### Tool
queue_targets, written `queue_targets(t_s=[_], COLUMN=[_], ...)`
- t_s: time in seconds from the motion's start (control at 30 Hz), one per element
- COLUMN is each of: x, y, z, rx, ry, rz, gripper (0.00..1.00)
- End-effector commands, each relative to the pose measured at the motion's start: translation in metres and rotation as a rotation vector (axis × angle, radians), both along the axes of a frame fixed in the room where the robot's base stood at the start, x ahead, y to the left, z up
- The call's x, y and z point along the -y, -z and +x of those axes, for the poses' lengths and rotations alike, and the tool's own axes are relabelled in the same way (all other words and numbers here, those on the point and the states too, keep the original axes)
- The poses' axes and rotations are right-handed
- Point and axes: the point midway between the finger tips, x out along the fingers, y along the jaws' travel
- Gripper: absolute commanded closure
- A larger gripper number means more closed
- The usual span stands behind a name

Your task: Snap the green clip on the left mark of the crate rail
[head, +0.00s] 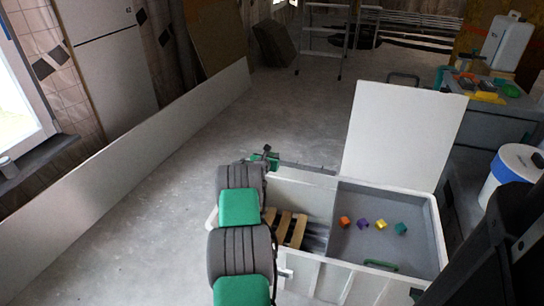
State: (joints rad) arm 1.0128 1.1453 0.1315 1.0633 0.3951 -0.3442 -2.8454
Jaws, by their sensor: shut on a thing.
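The crate (350,276) is a pale box at the lower right, with its white lid panel (403,135) raised at the back. A dark rail (308,167) runs along the crate's far left edge. The left mark on it cannot be made out. My arm reaches up from the bottom, and my gripper (266,158) is small and partly hidden by the wrist, near the rail's left end. It is shut on the green clip (272,156), of which only a small green patch shows. I cannot tell whether the clip touches the rail.
A white bucket (512,170) stands at right. The floor left of the crate is clear.

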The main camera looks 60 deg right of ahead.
Motion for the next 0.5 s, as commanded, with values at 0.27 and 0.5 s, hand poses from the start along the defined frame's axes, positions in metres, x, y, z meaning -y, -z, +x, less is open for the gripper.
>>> queue_targets(t_s=[0.27,0.5], x=[-0.010,-0.011], y=[0.025,0.011], z=[-0.003,-0.003], rx=[-0.016,-0.016], ry=[-0.003,-0.004], rz=[0.043,0.044], gripper=[1.00,1.00])
